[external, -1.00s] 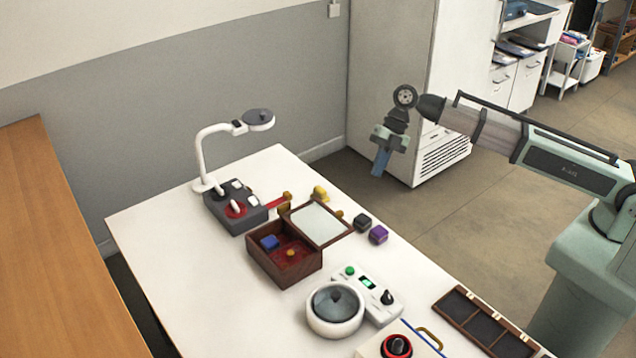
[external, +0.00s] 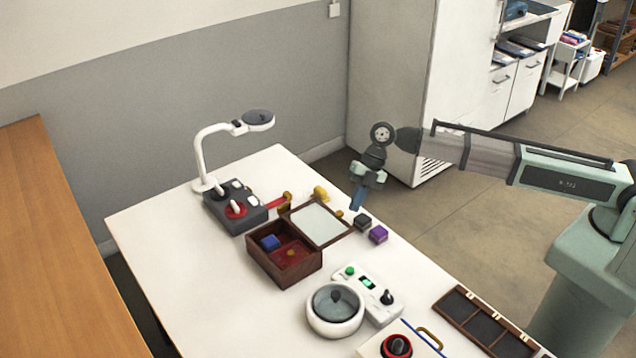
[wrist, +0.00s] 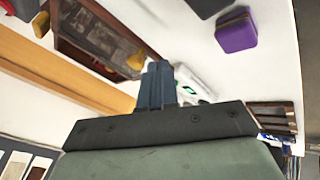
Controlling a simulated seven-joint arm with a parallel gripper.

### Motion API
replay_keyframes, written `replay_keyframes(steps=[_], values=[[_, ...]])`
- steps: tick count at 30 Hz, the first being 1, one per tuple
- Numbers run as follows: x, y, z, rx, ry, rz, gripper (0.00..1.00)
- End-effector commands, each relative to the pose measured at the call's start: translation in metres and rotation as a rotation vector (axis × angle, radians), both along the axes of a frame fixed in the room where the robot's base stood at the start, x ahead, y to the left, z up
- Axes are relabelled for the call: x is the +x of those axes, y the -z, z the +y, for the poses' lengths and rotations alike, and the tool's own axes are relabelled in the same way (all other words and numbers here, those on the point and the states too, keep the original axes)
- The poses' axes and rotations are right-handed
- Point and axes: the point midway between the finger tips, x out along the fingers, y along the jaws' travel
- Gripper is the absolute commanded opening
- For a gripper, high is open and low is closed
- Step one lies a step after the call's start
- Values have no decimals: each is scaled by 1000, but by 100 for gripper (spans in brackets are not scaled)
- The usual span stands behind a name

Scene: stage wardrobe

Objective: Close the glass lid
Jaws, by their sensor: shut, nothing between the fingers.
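A dark wooden box (external: 285,262) stands open on the white table in the external view. Its wood-framed glass lid (external: 319,222) is swung open on the box's far right side and tilts outward. A blue block (external: 270,242) and a small yellow piece lie inside on a red floor. My gripper (external: 357,203) is shut and empty, pointing down above the table's far right edge, right of the lid and apart from it. In the wrist view my shut fingers (wrist: 157,84) show at the centre, with what looks like the framed lid (wrist: 97,35) at upper left.
A purple cube (external: 378,234) and a dark cube (external: 363,222) sit right of the lid. Yellow pieces (external: 320,193) stand behind it. A lever box (external: 235,208) with a white lamp is left. A round glass-topped appliance (external: 335,308) and a control panel (external: 368,294) stand in front.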

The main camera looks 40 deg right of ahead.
Motion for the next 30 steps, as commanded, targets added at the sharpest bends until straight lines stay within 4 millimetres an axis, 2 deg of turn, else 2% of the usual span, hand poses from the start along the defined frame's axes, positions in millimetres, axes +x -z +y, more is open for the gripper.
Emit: replay_keyframes(steps=[6, 20, 23, 30], values=[[7, 3, 13, 0, 0, 0, 0], [7, 3, 18, 0, 0, 0, 0], [9, 3, 34, 1, -1, 0, 0], [10, 3, 102, 1, -2, 0, 0]])
